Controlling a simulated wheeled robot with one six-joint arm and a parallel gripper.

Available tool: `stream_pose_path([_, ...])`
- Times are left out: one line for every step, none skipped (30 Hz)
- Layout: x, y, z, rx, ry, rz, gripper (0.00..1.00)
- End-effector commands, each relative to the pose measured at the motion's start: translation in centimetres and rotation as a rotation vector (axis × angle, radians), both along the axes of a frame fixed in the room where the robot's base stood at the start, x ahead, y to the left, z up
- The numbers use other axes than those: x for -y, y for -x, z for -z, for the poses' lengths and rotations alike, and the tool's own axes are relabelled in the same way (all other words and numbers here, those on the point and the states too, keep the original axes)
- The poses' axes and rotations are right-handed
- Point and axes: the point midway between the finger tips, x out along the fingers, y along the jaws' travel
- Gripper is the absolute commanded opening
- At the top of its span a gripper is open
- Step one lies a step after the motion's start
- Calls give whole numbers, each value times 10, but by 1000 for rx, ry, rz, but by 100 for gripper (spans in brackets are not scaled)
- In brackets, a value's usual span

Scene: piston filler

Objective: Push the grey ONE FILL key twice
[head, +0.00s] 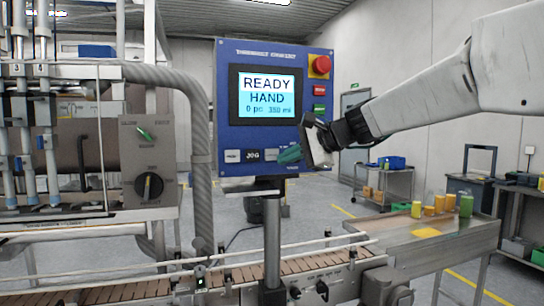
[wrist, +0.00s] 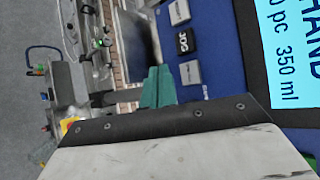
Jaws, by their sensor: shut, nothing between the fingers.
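The blue control panel (head: 226,90) carries a row of keys under its screen. A grey key (head: 232,156) is at the left, the black JOG key (head: 252,155) beside it, and another grey key (head: 271,154) right of JOG. The grey keys' lettering is too small to read surely. My gripper (head: 289,154) is shut and empty, its green fingertips just right of that right-hand grey key. In the wrist view the fingertips (wrist: 158,87) are close to this grey key (wrist: 190,72), which shows uncovered. I cannot tell whether they touch the panel.
The screen (head: 266,97) reads READY, HAND, 0 pc, 350 ml. A red emergency knob (head: 320,65), a red key (head: 319,90) and a green key (head: 319,109) are at the panel's right. A conveyor (head: 130,290) runs below. The filler's metal housing (head: 148,160) stands left.

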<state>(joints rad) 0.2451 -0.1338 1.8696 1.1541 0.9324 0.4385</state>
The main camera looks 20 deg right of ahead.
Motion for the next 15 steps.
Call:
stream_pose_path([0,0,0,0,0,0,0])
stream_pose_path([0,0,0,0,0,0,0])
stream_pose_path([0,0,0,0,0,0,0])
stream_pose_path([0,0,0,0,0,0,0])
stream_pose_path([0,0,0,0,0,0,0])
stream_pose_path([0,0,0,0,0,0,0])
stream_pose_path([0,1,0,0,0,0,0])
stream_pose_path([0,2,0,0,0,0,0])
stream_pose_path([0,5,-1,1,1,1,0])
stream_pose_path([0,9,-1,1,1,1,0])
stream_pose_path([1,13,-1,2,0,1,0])
stream_pose_path([1,19,-1,2,1,2,0])
stream_pose_path([1,24,-1,2,0,1,0])
stream_pose_path([0,29,-1,2,0,1,0])
stream_pose_path([0,35,-1,1,1,1,0])
